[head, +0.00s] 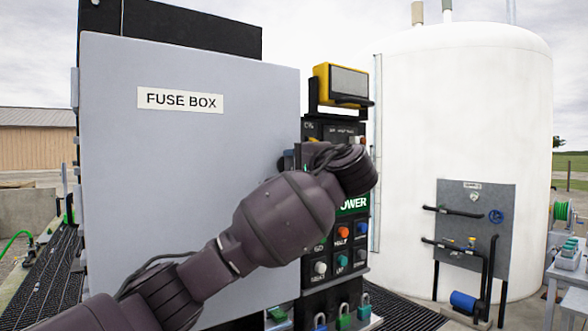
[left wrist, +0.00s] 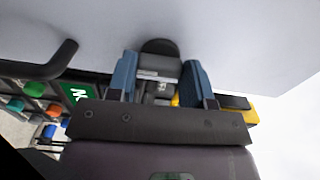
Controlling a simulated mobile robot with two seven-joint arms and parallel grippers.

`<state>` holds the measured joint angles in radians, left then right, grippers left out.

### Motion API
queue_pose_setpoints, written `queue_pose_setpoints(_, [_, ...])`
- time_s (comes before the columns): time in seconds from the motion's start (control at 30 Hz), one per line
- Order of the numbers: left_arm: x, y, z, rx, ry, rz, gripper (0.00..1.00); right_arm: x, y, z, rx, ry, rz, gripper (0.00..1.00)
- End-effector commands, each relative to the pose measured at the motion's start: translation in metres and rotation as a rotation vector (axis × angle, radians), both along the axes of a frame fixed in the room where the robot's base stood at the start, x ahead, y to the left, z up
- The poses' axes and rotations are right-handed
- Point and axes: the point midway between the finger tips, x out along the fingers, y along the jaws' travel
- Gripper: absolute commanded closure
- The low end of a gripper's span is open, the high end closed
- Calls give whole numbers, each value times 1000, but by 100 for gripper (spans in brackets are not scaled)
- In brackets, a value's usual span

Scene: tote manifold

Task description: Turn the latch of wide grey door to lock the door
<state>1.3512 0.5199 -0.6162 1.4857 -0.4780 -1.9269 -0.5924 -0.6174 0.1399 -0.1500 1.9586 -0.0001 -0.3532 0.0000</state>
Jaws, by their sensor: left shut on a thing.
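The wide grey door (head: 190,190) carries a FUSE BOX label and looks closed or nearly so; I cannot tell exactly. It fills the top of the left wrist view (left wrist: 240,40). The latch (left wrist: 158,68), dark grey and black, is at the door's edge. My left gripper (left wrist: 160,78) has its two blue fingers on either side of the latch and is shut on it. In the head view my wrist hides the latch and most of the gripper at the door's right edge. My right gripper is in neither view.
A black bar handle (left wrist: 50,62) stands out from the door beside the latch. A black panel with several coloured buttons (head: 342,235) adjoins the door's right edge, with a yellow device (head: 341,85) above. Padlocks (head: 343,317) hang below. A white tank (head: 460,120) stands further right.

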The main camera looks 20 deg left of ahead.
Motion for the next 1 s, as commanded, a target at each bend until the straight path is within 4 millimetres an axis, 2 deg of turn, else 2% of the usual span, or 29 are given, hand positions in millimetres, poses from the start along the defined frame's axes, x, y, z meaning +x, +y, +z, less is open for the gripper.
queue_pose_setpoints(0.4, [0,-1,-6,-186,-233,0,77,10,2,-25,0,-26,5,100])
queue_pose_setpoints(0.67, [1,-1,-5,-339,-426,1,77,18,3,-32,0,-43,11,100])
queue_pose_setpoints(1.0, [1,-1,-4,-537,-681,1,77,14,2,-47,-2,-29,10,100])
